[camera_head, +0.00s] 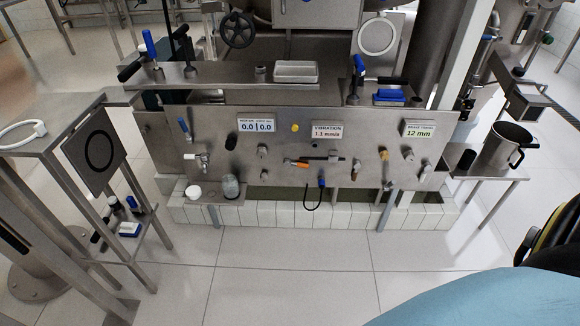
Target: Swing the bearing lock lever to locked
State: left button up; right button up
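A grey steel panel (225,145) stands ahead of me with several handles on it. I cannot tell by label which one is the bearing lock lever. A blue-gripped lever (185,127) is at the panel's upper left. An orange-handled lever (300,164) lies roughly level at the middle, and a blue-tipped handle (321,182) is below it. Upright blue-gripped levers stand on the shelf above, one at left (149,44) and one at right (359,66). Neither of my grippers is in view.
Displays (327,130) sit on the panel. A metal tray (296,71) rests on the upper shelf. A steel rack (88,183) stands at left, and a jug (503,147) on a small table at right. The tiled floor (290,265) in front is clear.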

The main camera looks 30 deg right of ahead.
aim_at(286, 162)
jog(key=u, duration=1.65)
jog(key=k, duration=0.8)
jog(key=z, duration=1.75)
